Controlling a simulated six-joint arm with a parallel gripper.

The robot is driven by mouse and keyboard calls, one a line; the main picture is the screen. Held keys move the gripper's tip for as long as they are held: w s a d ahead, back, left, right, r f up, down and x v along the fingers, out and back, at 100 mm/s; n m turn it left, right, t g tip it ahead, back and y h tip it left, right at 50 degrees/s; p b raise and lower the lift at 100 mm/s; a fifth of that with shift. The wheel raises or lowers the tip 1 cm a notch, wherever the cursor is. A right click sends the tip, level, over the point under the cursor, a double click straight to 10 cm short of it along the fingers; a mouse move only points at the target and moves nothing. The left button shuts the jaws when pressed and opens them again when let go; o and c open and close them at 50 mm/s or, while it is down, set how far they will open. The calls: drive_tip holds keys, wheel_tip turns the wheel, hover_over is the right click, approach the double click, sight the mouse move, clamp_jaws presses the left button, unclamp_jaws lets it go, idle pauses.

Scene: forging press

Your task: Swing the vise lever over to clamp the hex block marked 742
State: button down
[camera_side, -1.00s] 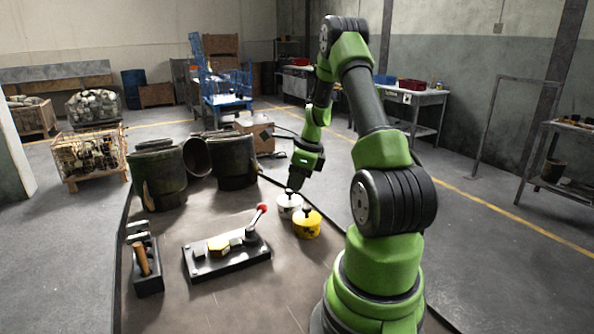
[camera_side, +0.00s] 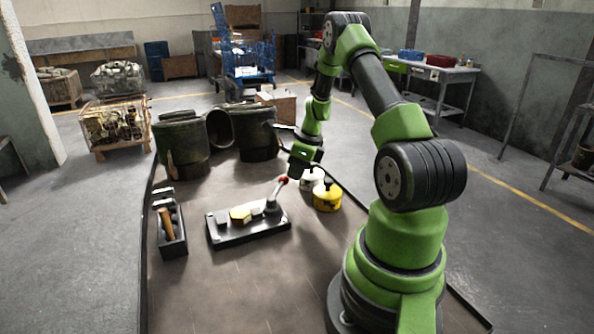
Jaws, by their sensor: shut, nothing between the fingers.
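The vise (camera_side: 247,232) is a dark plate on the bench with light jaw blocks on it. A golden-yellow hex block (camera_side: 239,214) sits between the jaw blocks; its marking is too small to read. The lever (camera_side: 274,195) stands at the vise's right end, tilted up to the right, with a red knob (camera_side: 283,180) on top. My gripper (camera_side: 295,174) points down just right of and above the red knob, shut and empty. I cannot tell whether it touches the knob; its fingertips are small and dark here.
A white round weight (camera_side: 312,178) and a yellow one (camera_side: 327,198) stand close right of my gripper. A black tray (camera_side: 173,240) with a wooden-handled tool lies left of the vise. Large dark drums (camera_side: 182,148) stand behind. The front of the bench is clear.

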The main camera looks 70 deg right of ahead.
drive_tip(key=shift+w+n, duration=0.3)
drive_tip(key=shift+n, duration=0.1)
